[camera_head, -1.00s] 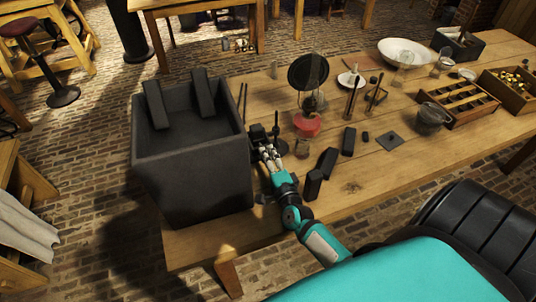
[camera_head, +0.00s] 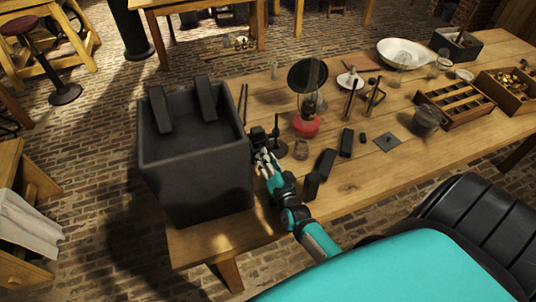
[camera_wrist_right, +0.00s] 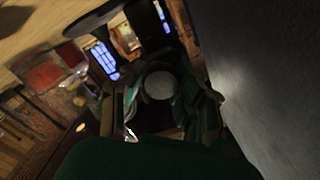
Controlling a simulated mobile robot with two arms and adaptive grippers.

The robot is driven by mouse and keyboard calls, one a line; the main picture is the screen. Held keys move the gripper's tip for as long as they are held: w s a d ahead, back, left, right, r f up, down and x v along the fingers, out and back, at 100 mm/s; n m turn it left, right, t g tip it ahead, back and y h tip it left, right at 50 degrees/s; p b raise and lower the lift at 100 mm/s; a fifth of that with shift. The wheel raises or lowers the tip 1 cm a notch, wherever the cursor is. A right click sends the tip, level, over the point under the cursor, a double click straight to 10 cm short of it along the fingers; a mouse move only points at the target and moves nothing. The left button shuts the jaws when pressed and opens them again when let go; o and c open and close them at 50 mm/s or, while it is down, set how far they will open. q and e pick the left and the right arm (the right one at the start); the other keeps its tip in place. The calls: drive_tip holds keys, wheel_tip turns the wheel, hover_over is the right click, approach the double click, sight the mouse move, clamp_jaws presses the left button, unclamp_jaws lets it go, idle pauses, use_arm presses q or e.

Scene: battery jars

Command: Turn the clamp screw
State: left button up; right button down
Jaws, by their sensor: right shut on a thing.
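A dark clamp (camera_head: 260,138) on a thin stand with a round base (camera_head: 279,150) stands by the right wall of the big grey jar (camera_head: 195,170). My right gripper (camera_head: 262,158) reaches up to the clamp from the near side. It is shut on a small part there, which looks like the clamp screw. In the right wrist view, a pale round end (camera_wrist_right: 160,85) shows between the dark green fingers. The screw's thread and the exact finger contact are hidden. My left gripper is not in view.
The grey jar wall is close on the gripper's left. A red lamp (camera_head: 307,124), a small glass (camera_head: 301,149) and dark blocks (camera_head: 326,162) stand to the right. A wooden compartment tray (camera_head: 473,117) and white bowl (camera_head: 385,50) are farther off.

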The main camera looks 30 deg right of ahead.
drive_tip(key=shift+n, duration=0.5)
drive_tip(key=c, duration=0.9)
unclamp_jaws()
drive_tip(key=shift+s, duration=0.1)
drive_tip(key=v, duration=1.2)
drive_tip(key=shift+f, duration=0.1)
